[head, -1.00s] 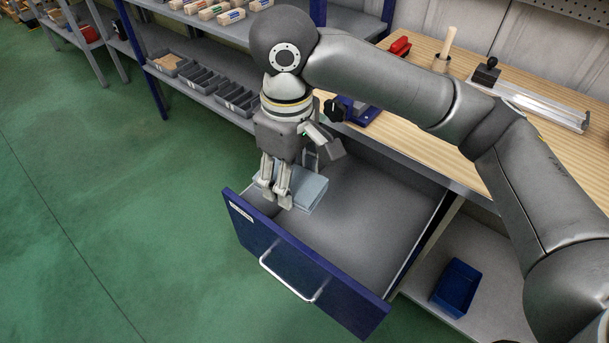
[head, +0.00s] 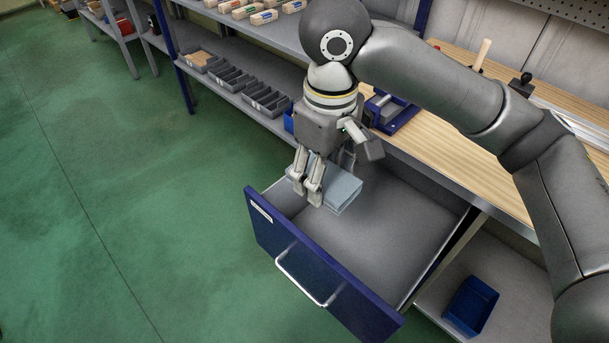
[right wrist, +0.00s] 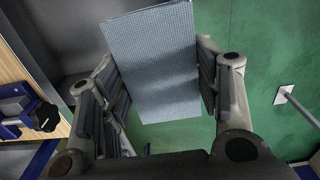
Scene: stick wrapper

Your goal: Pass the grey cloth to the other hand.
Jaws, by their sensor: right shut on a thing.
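The grey cloth (head: 345,191) is a folded, pale blue-grey block in the head view, over the back left part of the open drawer (head: 390,235). My right gripper (head: 320,184) points down and is shut on it, with fingers on both sides. In the right wrist view the cloth (right wrist: 152,62) shows a flat woven face between the fingers of the gripper (right wrist: 155,95). I cannot tell whether its underside touches the drawer floor. My left gripper is in neither view.
The blue drawer front with its handle (head: 305,280) stands out over the green floor. The wooden bench top (head: 450,150) bears a blue clamp (head: 396,116). A blue bin (head: 470,305) sits on the shelf below. Shelves with grey bins (head: 265,98) stand at the back left.

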